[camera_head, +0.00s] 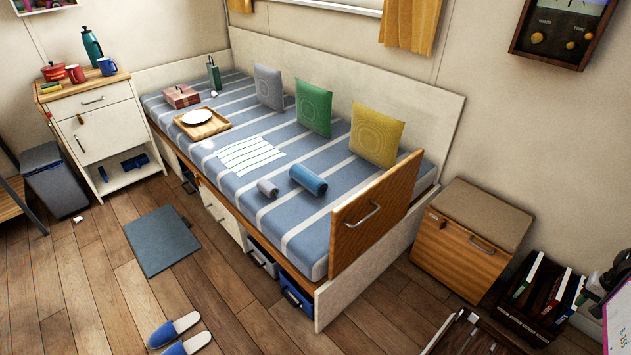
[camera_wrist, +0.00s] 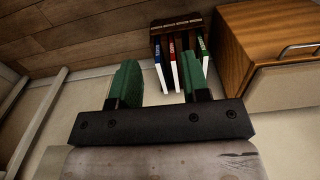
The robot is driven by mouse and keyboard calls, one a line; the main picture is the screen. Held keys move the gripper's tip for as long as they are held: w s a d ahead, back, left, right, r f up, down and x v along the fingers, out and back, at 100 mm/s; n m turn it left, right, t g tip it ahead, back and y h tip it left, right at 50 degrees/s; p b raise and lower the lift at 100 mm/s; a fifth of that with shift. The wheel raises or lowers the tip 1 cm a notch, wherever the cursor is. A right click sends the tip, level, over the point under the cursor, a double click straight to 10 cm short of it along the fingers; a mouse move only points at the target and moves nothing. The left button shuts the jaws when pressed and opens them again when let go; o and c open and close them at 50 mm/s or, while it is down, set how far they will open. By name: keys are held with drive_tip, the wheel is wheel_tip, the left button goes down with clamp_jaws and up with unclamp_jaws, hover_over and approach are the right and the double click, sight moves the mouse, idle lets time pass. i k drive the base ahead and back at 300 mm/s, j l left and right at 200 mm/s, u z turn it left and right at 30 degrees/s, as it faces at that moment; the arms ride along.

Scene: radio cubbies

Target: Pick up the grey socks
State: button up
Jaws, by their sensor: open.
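A small grey roll (camera_head: 267,188), which looks like the grey socks, lies on the striped bed (camera_head: 235,190) near its front edge. It sits just left of a larger blue roll (camera_head: 307,180), with a gap between them. My gripper (camera_wrist: 161,82) shows in the wrist view with its two green fingers spread apart and nothing between them. The wrist view does not show the grey roll. The gripper cannot be made out in the head view, so its distance to the bed is unclear.
A wooden end panel (camera_head: 372,210) rises at the bed's near end. A cushioned cabinet (camera_head: 468,238) and a book crate (camera_head: 540,298) stand to the right; the crate also shows in the wrist view (camera_wrist: 181,24). Blue slippers (camera_head: 180,333) and a mat (camera_head: 162,241) lie on the floor.

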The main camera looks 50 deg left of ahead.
sight(267, 188)
drive_tip(key=u, duration=2.7)
drive_tip(key=i+j+z, duration=0.15)
drive_tip(key=j, duration=0.2)
drive_tip(key=i+j+z, duration=0.15)
drive_tip(key=j, duration=0.25)
drive_tip(key=i+j+z, duration=0.2)
drive_tip(key=j, duration=0.2)
drive_tip(key=j+z, duration=0.15)
drive_tip(key=j, duration=0.25)
drive_tip(key=i+j+z, duration=0.15)
drive_tip(key=j, duration=0.3)
drive_tip(key=k, duration=0.05)
